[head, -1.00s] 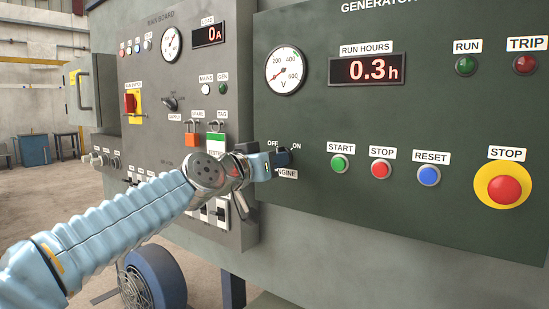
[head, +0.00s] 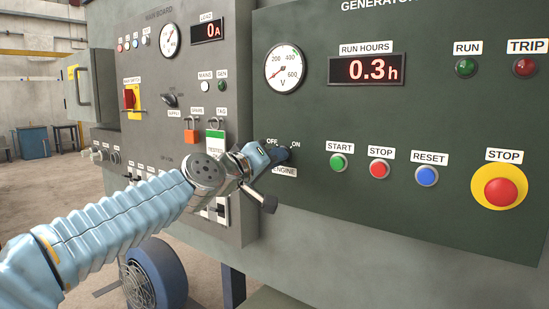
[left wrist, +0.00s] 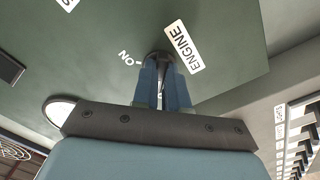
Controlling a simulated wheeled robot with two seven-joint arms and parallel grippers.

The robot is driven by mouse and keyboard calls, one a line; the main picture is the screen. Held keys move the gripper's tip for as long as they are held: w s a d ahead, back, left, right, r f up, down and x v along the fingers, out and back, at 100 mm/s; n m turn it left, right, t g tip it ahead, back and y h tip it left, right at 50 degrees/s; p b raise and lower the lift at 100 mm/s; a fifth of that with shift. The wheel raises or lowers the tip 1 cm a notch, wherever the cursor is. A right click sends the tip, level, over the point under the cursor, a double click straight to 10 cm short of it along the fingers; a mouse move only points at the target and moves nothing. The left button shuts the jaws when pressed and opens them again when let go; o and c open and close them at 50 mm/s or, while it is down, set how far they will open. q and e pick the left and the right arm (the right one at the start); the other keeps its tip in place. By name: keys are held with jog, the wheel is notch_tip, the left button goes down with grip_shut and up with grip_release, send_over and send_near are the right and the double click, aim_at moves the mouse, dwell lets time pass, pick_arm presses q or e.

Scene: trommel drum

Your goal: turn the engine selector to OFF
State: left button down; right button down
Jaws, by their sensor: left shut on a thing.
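The engine selector (left wrist: 157,56) is a dark knob on the green generator panel. In the head view it sits under the OFF label (head: 272,141) and ON label (head: 295,145), above the ENGINE label (head: 284,172), mostly hidden by my left gripper (head: 278,154). In the left wrist view the blue fingers of my left gripper (left wrist: 162,84) are closed around the knob, between the ON label (left wrist: 129,58) and the ENGINE label (left wrist: 183,47). The knob's pointer is hidden, so its exact setting cannot be told. My right gripper is not in view.
START (head: 338,161), STOP (head: 379,169) and RESET (head: 427,175) buttons lie right of the selector, with a red emergency stop (head: 501,192) farther right. The grey main board (head: 185,70) with switches, a padlock and a tag is close on the left.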

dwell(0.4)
pick_arm(q)
jog(key=c, duration=1.2)
grip_release()
jog(key=shift+o, duration=0.2)
jog(key=b+v, duration=0.3)
jog(key=v, duration=1)
jog(key=shift+s+a, duration=0.3)
